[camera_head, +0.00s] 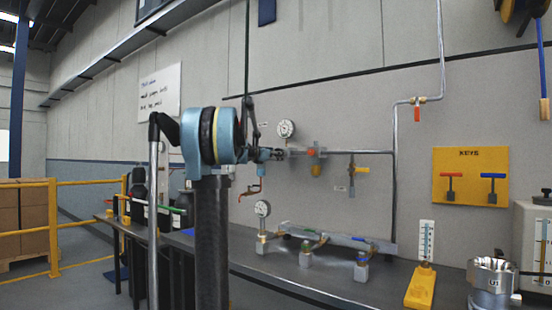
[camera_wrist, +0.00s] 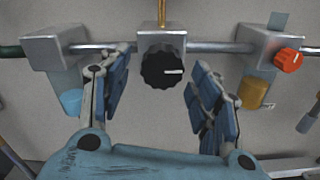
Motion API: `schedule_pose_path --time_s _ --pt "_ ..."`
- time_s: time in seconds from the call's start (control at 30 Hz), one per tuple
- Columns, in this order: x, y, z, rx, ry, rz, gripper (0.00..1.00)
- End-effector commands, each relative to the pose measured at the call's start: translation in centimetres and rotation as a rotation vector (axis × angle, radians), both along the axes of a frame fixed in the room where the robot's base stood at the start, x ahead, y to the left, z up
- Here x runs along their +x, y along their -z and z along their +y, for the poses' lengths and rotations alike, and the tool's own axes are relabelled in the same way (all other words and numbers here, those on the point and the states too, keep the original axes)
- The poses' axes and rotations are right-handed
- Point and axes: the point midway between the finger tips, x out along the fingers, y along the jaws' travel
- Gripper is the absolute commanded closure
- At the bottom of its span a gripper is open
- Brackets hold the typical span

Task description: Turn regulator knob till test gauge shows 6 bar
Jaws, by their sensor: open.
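The black ribbed regulator knob (camera_wrist: 162,70) sits on the front of a grey block on the wall pipe, its white line pointing right in the wrist view. My gripper (camera_wrist: 158,82) is open, with one blue-padded finger on each side of the knob and visible gaps to it. In the head view my gripper (camera_head: 264,155) is at the pipe and largely hides the knob. A round white gauge (camera_head: 286,128) is just above the pipe there. A second gauge (camera_head: 262,208) stands on the bench fitting. Both dials are too small to read, and I cannot tell which is the test gauge.
An orange-red knob (camera_wrist: 289,60) is on the right-hand block, above an amber bowl (camera_wrist: 253,93). A blue bowl (camera_wrist: 71,101) hangs from the left block. A bench manifold (camera_head: 335,238) lies below. A yellow key board (camera_head: 470,160) hangs at right.

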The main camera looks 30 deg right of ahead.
Motion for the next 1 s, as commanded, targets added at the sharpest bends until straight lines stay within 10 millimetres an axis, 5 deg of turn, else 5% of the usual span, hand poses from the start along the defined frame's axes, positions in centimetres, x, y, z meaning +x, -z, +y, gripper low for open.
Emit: schedule_pose_path --time_s 0.2,0.57,0.8,1.0 --pt "0.8 0.0 -1.8 0.0 0.0 0.0 0.43" --pt "0.9 0.0 -2.2 0.0 0.0 0.0 0.43" --pt "0.9 0.0 -2.2 0.0 -0.001 0.0 0.88" --pt "1.0 0.0 -2.2 0.001 -0.002 -0.005 0.88"
